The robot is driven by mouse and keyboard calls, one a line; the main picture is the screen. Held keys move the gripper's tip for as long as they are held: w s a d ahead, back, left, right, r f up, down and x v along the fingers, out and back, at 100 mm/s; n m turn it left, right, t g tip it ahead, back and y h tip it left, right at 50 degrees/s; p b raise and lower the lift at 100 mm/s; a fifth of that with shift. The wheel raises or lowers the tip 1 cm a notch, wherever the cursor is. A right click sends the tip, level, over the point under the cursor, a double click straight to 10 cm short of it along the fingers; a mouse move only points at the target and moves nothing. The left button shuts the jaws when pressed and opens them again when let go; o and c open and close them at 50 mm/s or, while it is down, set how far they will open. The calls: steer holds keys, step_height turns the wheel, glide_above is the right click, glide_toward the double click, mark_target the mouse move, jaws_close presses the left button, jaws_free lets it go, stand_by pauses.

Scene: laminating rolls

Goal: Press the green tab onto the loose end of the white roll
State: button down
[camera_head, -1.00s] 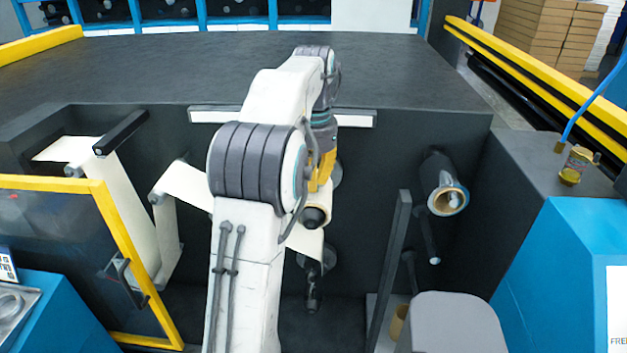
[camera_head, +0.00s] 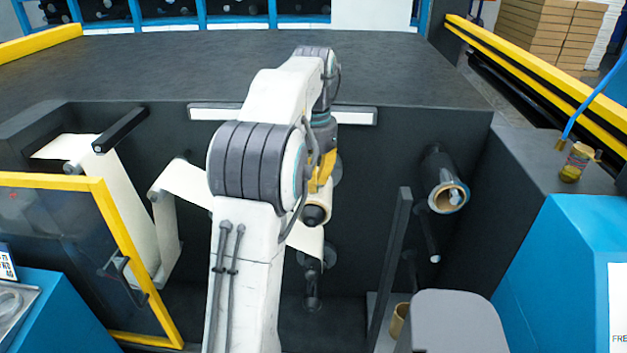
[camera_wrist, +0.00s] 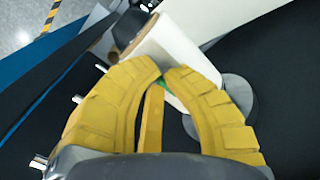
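The white roll (camera_head: 320,212) sits on a dark shaft below my gripper in the head view, with a pale sheet (camera_head: 308,241) hanging beneath it. My yellow gripper (camera_head: 322,170) is over the roll, partly hidden by my arm. In the wrist view the white roll (camera_wrist: 200,22) lies just beyond the fingertips. My gripper (camera_wrist: 163,69) has its two curved fingers almost meeting at the tips. A small strip of the green tab (camera_wrist: 172,100) shows behind the gap between the fingers. Most of the tab is hidden, and whether it touches the sheet cannot be seen.
A cardboard core (camera_head: 448,198) on a dark roller is to the right, beside an upright dark post (camera_head: 390,270). A pale web (camera_head: 128,212) runs over rollers at the left, behind a yellow-framed door (camera_head: 135,262). A small jar (camera_head: 576,163) stands on the right ledge.

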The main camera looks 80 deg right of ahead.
steer(key=shift+f, duration=0.35)
stand_by(0.6)
steer(key=c, duration=1.3)
jaws_free()
steer(key=shift+c, duration=0.2)
steer(key=shift+r, duration=3.7)
steer(key=shift+w, duration=0.1)
